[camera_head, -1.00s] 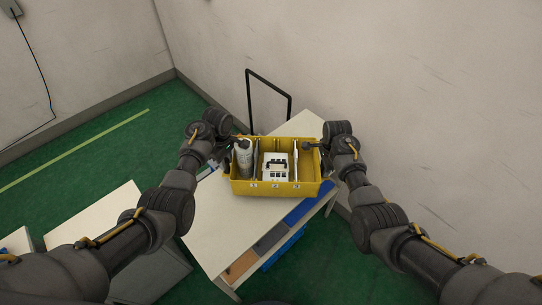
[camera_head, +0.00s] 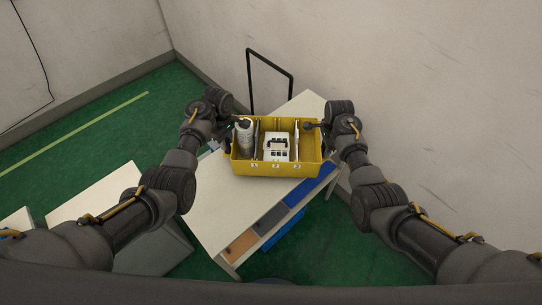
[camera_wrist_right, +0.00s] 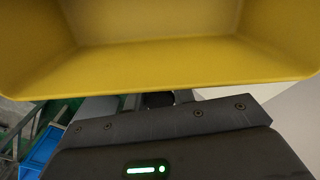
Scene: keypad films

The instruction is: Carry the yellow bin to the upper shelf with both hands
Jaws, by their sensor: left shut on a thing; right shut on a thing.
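The yellow bin (camera_head: 277,170) is between my two grippers in the head view, over the pale top of a cart. It holds a white cylinder (camera_head: 245,137) on the left and a white box with a dark handle (camera_head: 277,147) in the middle, with white dividers. My left gripper (camera_head: 232,125) is shut on the bin's left side. My right gripper (camera_head: 318,126) is shut on its right side. The bin's yellow wall (camera_wrist_right: 180,70) fills the top of the right wrist view. The fingertips are mostly hidden. I cannot tell the gap under the bin.
The cart (camera_head: 212,210) has a black handle (camera_head: 250,80) at the back and blue, grey and brown fronts. A pale-topped cabinet (camera_head: 95,200) stands at the lower left. Walls close the back and right. Green floor is free at the left. I cannot make out an upper shelf.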

